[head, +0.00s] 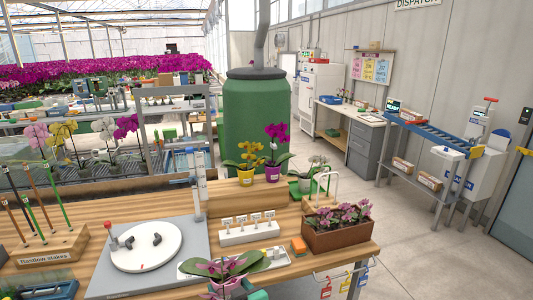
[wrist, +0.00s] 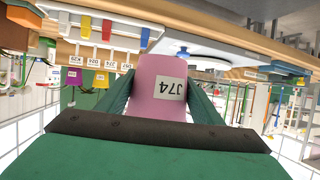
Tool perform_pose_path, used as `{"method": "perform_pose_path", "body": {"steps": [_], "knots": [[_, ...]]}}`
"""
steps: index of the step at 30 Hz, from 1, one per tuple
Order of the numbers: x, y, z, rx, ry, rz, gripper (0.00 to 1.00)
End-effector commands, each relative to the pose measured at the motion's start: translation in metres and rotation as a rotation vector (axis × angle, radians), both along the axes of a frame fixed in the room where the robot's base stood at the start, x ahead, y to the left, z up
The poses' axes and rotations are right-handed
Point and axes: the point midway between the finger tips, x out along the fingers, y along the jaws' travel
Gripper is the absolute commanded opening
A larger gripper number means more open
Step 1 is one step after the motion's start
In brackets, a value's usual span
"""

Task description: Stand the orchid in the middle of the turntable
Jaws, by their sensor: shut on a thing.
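The orchid (head: 232,268) is at the bottom of the head view, with broad green leaves, mauve flowers and a pink pot. My gripper (head: 246,289) is at its pot, partly cut off by the picture edge. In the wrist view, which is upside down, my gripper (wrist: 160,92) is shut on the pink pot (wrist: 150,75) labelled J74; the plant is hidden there. The turntable (head: 146,247) is a white disc on a grey plate, left of the orchid in the head view.
A white block with several tags (head: 249,232) and a planter of pink flowers (head: 337,226) stand right of the turntable. A stake holder (head: 45,257) is at left. A post (head: 196,195) rises behind the plate. Yellow (head: 247,168) and magenta (head: 275,150) orchids stand behind.

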Motion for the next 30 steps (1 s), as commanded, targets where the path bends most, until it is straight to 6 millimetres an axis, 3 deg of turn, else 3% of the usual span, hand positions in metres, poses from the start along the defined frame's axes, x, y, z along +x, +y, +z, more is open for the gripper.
{"method": "perform_pose_path", "body": {"steps": [8, 13, 18, 22, 27, 30], "knots": [[0.006, -0.039, -0.076, 0.001, 0.016, -0.129, 0.26], [-0.006, -0.074, -0.151, -0.002, 0.022, -0.245, 0.26], [-0.037, -0.101, -0.227, -0.009, 0.021, -0.352, 0.26], [-0.068, -0.112, -0.276, -0.012, 0.014, -0.416, 0.26], [-0.104, -0.115, -0.318, -0.010, 0.002, -0.471, 0.26], [-0.117, -0.114, -0.330, -0.010, -0.004, -0.487, 0.26]]}}
